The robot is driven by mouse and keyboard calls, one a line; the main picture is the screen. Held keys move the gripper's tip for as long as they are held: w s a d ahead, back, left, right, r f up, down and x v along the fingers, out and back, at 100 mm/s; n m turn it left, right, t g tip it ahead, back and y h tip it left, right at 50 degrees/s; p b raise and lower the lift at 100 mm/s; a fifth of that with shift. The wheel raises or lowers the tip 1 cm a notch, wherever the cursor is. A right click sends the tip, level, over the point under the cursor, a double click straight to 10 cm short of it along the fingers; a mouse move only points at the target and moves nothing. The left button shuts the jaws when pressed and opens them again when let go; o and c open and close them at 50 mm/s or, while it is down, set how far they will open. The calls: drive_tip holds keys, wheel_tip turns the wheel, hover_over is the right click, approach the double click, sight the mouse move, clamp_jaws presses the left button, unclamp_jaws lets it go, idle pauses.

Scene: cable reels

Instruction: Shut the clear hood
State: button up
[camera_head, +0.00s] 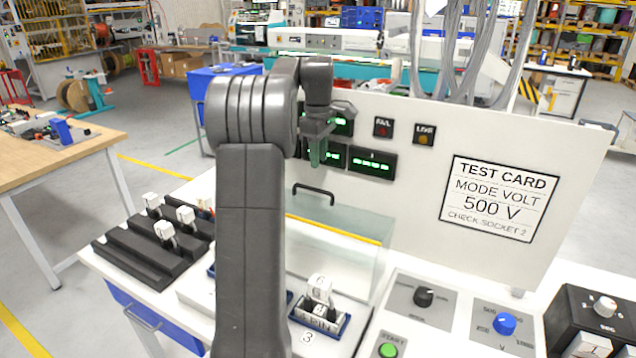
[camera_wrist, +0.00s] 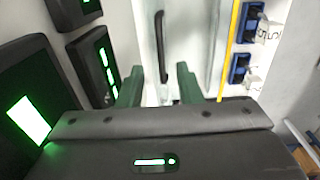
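The clear hood (camera_head: 345,240) is a see-through box with a yellow edge strip, set against the white upright panel. Its black bar handle (camera_head: 314,193) is near the panel, below my gripper. My gripper (camera_head: 317,155) is in front of the panel's green displays, above the handle. In the wrist view its two green fingers (camera_wrist: 160,88) are apart with nothing between them, and the handle (camera_wrist: 160,45) lies ahead of the gap, not touched. The hood's yellow strip (camera_wrist: 228,50) runs to the right of the handle. My arm hides the hood's left part in the head view.
A socket with a white plug (camera_head: 319,290) stands uncovered in front of the hood. More white plugs sit in a black rack (camera_head: 150,250) at left. The test card (camera_head: 499,199) is on the panel. Knobs and a green start button (camera_head: 388,350) are at right front.

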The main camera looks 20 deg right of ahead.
wheel_tip(320, 180, down, 9)
drive_tip(key=shift+r+p, duration=0.1)
drive_tip(key=shift+p, duration=0.2)
clamp_jaws()
